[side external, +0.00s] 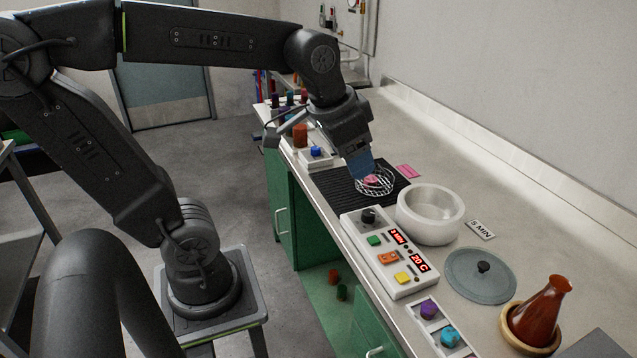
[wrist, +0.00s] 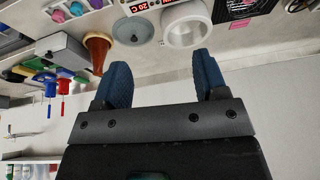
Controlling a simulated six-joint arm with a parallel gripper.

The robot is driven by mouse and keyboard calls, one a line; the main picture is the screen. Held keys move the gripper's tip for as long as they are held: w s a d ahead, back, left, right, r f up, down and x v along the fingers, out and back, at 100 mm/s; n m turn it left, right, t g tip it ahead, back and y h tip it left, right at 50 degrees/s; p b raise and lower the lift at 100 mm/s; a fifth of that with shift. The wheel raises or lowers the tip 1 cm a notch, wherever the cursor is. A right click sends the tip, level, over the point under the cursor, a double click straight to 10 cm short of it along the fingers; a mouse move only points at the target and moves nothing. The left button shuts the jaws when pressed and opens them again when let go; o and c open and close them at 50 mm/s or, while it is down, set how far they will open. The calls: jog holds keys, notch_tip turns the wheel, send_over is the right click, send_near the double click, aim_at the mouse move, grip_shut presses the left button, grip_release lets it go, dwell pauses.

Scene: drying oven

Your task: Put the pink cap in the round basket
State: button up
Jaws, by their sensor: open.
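The pink cap (side external: 371,180) shows inside the outline of the round wire basket (side external: 386,188), which stands on the black ribbed mat (side external: 330,190). My gripper (side external: 362,172) has its blue fingers just above and behind the basket in the side view, partly covering its rim. In the wrist view the two fingers (wrist: 162,75) are spread apart with nothing between them. I cannot tell whether a fingertip touches the basket. In the wrist view the basket (wrist: 237,8) is small at the top edge and its contents are unclear.
A white round bowl (side external: 430,222) stands close to the mat, beside the control panel (side external: 375,255). A pink label (side external: 408,171) lies behind the mat. A glass lid (side external: 480,285) and brown flask (side external: 543,310) stand at the front right. Colored caps on a white tray (side external: 318,160) are at the left.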

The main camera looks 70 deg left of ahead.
jog(key=s+d+f+t, duration=0.1)
jog(key=s+d+f, duration=0.1)
jog(key=s, duration=0.4)
jog(key=shift+s+d+f+n, duration=0.3)
jog(key=shift+s+d+f, duration=0.05)
jog(key=shift+s+d, duration=0.1)
